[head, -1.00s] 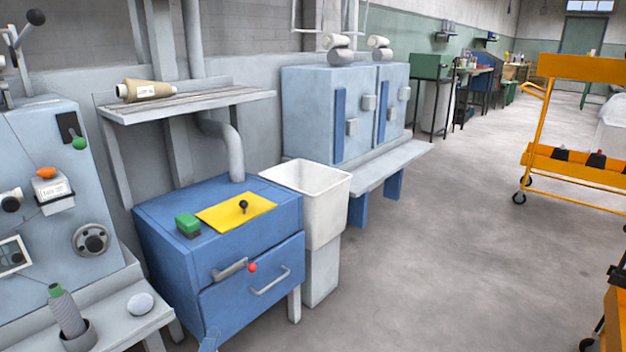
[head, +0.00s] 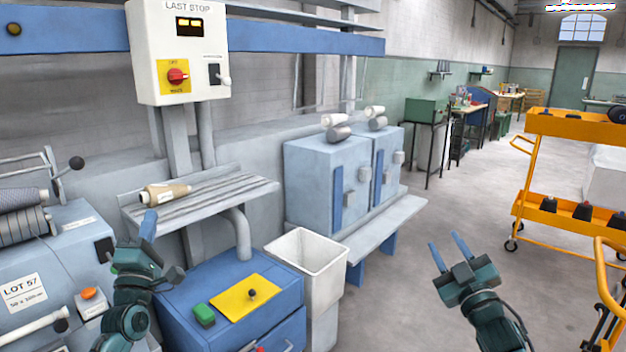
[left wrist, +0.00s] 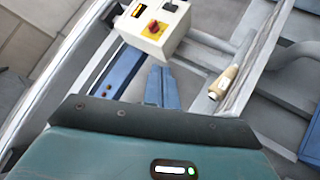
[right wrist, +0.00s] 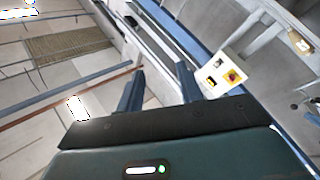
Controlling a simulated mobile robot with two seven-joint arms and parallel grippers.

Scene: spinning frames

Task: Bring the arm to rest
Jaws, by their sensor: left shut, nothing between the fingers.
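My left gripper (head: 148,226) is raised in front of the blue cabinet and the machine at the left of the head view. Its blue fingers are together with nothing between them, as the left wrist view (left wrist: 162,88) also shows. My right gripper (head: 449,248) is raised over the open floor at the right of the head view. Its two blue fingers stand apart and empty, also in the right wrist view (right wrist: 158,90). Neither gripper touches anything that I can see.
A blue cabinet (head: 190,290) with a yellow plate (head: 232,302) and green block (head: 204,315) stands below a shelf (head: 225,195) holding a yarn cone (head: 165,193). A white bin (head: 300,262) is beside it. An orange trolley (head: 575,122) stands right. The middle floor is clear.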

